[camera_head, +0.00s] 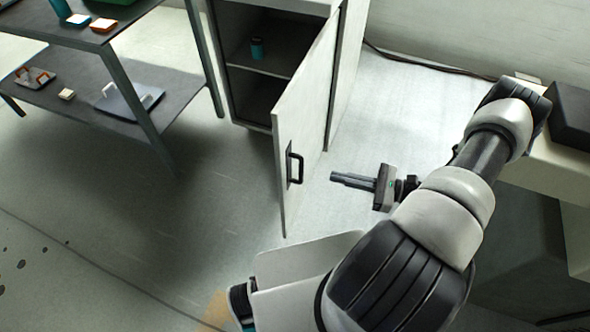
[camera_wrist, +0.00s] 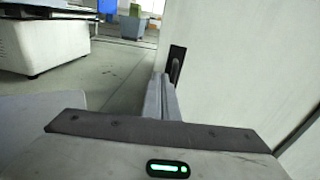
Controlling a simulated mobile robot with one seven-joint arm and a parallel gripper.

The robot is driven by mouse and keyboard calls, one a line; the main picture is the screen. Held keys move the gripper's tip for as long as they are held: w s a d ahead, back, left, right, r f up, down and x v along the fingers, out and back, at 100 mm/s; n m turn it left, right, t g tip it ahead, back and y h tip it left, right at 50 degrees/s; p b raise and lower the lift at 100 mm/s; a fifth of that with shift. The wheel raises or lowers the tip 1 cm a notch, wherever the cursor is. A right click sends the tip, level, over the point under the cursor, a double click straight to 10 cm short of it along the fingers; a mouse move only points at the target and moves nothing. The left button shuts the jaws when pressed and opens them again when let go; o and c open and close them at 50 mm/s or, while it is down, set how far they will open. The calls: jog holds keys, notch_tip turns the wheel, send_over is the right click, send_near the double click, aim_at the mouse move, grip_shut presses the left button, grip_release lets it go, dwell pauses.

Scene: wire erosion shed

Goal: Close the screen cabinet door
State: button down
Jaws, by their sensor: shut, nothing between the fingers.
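The screen cabinet (camera_head: 347,75) stands at the top middle of the head view with its pale door (camera_head: 305,125) swung wide open toward me. In the wrist view the shut fingers (camera_wrist: 161,88) point ahead, and a pale panel (camera_wrist: 230,70) fills the right side. A dark fitting (camera_wrist: 176,63) shows at its edge. I cannot tell whether fingers and panel touch.
Inside the cabinet a small teal can (camera_head: 257,48) stands on a shelf. A dark two-level rack (camera_head: 130,70) with trays and small parts stands at the left. A pale bench (camera_head: 560,165) is at the right. The floor left of the door is clear.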

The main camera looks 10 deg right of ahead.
aim_at(284, 165)
jog(key=shift+m+t, duration=0.6)
jog(key=shift+t, duration=0.1)
jog(key=x, duration=0.4)
jog(key=f+x, duration=0.1)
jog(key=x, duration=0.4)
jog(key=f+x, duration=0.1)
jog(key=x, duration=0.3)
jog(key=shift+w+a, duration=0.1)
jog(key=shift+a, duration=0.2)
